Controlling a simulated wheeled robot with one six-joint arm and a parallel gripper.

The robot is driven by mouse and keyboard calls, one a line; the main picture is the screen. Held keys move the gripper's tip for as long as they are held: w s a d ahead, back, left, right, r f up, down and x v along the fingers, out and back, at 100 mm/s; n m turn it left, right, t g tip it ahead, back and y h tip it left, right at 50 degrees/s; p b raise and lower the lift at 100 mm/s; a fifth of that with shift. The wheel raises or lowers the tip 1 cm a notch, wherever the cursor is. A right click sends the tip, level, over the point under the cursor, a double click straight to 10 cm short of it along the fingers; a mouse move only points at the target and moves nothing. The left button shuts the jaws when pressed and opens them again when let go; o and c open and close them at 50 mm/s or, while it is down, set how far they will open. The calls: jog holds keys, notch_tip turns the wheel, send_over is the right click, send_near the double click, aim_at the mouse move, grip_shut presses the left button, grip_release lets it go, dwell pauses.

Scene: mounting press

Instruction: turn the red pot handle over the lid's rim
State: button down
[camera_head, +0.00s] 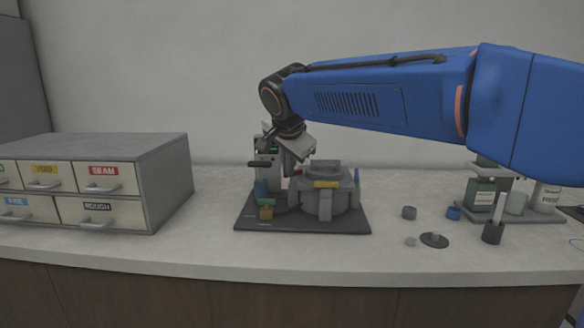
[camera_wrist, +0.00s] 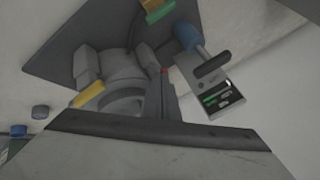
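The mounting press stands on a dark base plate (camera_head: 345,222). Its grey round pot (camera_head: 325,204) carries a yellow bar (camera_head: 326,184) on its near side, and a grey top part, perhaps the lid, sits above. In the wrist view the round opening (camera_wrist: 112,101) shows beside the yellow bar (camera_wrist: 88,93). A small red spot (camera_wrist: 164,71), perhaps the red handle, shows at the end of a grey upright piece; most of it is hidden. My gripper (camera_head: 299,160) points down just left of the pot top. Its fingertips are not clear, so I cannot tell whether it is open or touching anything.
A control box (camera_wrist: 207,96) with a black lever (camera_wrist: 212,66) stands close behind my gripper. A drawer cabinet (camera_head: 165,175) is at left. Small cups (camera_head: 409,212) and bottles (camera_head: 480,194) are at right.

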jog(key=shift+w+a+m+h, duration=0.15)
jog(key=shift+a+m+h, duration=0.15)
jog(key=shift+a+m, duration=0.2)
jog(key=shift+w+a, duration=0.15)
jog(key=shift+a, duration=0.05)
dwell(0.4)
jog(key=shift+w+d, duration=0.1)
jog(key=shift+w, duration=0.05)
dwell(0.6)
jog(key=shift+w+d, duration=0.3)
jog(key=shift+w, duration=0.15)
jog(key=shift+r, duration=0.1)
